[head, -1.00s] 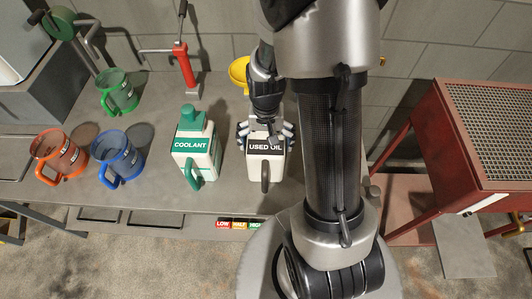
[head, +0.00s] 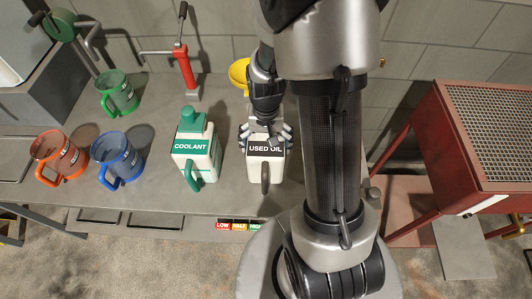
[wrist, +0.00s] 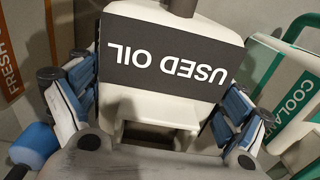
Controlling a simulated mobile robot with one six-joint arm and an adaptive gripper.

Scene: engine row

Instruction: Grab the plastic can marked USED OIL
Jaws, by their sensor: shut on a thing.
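The white plastic can marked USED OIL (head: 266,168) stands upright on the grey bench, with a dark label and a grey handle at its front. My gripper (head: 266,138) reaches down over it from behind, and its fingers are shut on the can's two sides. In the wrist view, the can's label (wrist: 166,52) shows upside down between the blue-padded fingers (wrist: 150,105). My arm hides part of the can's top and the area behind it.
A white COOLANT can (head: 196,150) with a green cap stands close on the left. Blue (head: 118,158), orange (head: 62,155) and green (head: 116,92) jugs stand farther left. A yellow funnel (head: 239,72) is behind my gripper. A red cabinet (head: 470,140) stands at right.

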